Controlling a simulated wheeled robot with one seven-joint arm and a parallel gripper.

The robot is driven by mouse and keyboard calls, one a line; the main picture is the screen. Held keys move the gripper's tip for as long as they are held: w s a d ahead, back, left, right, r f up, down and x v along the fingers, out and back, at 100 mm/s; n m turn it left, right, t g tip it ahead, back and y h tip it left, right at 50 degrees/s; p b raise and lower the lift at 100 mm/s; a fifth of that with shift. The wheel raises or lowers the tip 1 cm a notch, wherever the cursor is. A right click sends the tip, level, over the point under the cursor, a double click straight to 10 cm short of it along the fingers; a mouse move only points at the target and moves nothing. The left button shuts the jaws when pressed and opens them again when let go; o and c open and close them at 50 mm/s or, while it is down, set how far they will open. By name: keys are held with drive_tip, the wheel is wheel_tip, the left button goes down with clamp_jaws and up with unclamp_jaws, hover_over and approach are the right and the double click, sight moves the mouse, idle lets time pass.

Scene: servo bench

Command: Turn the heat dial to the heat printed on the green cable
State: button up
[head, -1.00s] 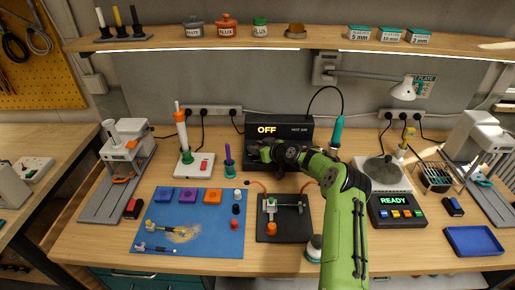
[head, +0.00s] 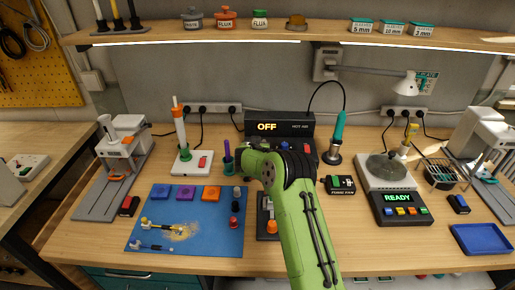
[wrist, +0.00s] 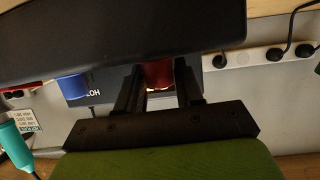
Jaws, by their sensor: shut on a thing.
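The black hot air station (head: 262,118) stands at the back of the bench and its display reads OFF. My gripper (wrist: 158,78) is shut on a dark red dial (wrist: 157,73) on its front, seen in the wrist view. A blue dial (wrist: 72,87) sits beside it, apart from the jaws. In the head view my green arm hides the gripper and most of the lower front of the station. I cannot make out the green cable or its print; the arm covers much of the black fixture (head: 271,227).
The hot air wand (head: 338,130) stands in its holder right of the station. The blue mat (head: 215,235) with small parts lies at front left. A blue tray (head: 475,240) is at front right.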

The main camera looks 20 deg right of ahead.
drive_tip(key=shift+a+f+m+g+h+b, duration=0.1)
drive_tip(key=shift+m+g+h+b, duration=0.9)
drive_tip(key=shift+m+h+b, duration=0.35)
drive_tip(key=o, duration=1)
drive_tip(key=v, duration=1.5)
drive_tip(key=shift+s+a+r, duration=0.2)
